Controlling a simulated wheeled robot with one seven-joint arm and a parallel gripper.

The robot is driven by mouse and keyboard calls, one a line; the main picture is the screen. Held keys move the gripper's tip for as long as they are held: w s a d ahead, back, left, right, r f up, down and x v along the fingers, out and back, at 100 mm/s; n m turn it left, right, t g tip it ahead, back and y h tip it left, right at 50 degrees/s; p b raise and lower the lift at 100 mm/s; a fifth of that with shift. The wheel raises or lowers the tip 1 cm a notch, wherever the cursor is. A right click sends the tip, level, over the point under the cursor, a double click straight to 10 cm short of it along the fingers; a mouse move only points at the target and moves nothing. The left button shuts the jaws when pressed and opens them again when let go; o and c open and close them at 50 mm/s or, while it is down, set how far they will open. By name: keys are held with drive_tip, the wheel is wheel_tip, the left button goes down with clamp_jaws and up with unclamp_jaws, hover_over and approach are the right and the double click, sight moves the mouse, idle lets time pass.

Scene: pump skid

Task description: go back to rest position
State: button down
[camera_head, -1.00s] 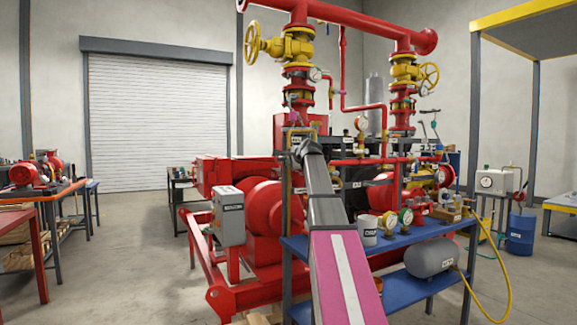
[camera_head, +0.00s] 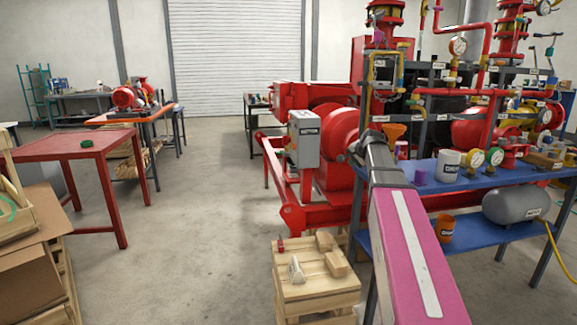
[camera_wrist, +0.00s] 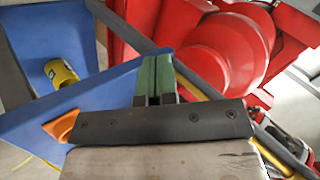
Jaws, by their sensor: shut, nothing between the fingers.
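My arm (camera_head: 405,235) reaches forward in the head view, as a pink link with a white stripe and a grey section beyond it. Its far end hides my gripper in that view. In the wrist view my gripper (camera_wrist: 153,75) shows as two green fingers side by side beyond a dark plate. The fingers are shut with nothing between them. Beyond them in that view are a blue shelf (camera_wrist: 115,82) and the red pump machinery (camera_wrist: 220,55).
A red table (camera_head: 70,147) is at left. Open floor (camera_head: 200,230) lies between.

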drive_tip(key=s+a+f+n+g, duration=0.2)
drive_tip(key=s+a+f+n, duration=0.1)
drive_tip(key=s+f, duration=0.65)
drive_tip(key=s+a+f+n+g, duration=0.25)
drive_tip(key=s+f, duration=0.35)
drive_tip(key=f, duration=0.7)
drive_tip(key=s+a+f+n+g+h, duration=0.2)
drive_tip(key=s+a+f+n+g, duration=0.1)
drive_tip(key=s+f, duration=1)
drive_tip(key=s+n+g, duration=0.1)
drive_tip(key=s+n, duration=0.1)
drive_tip(key=s, duration=0.1)
drive_tip(key=shift+s, duration=0.15)
drive_tip(key=shift+f, duration=0.1)
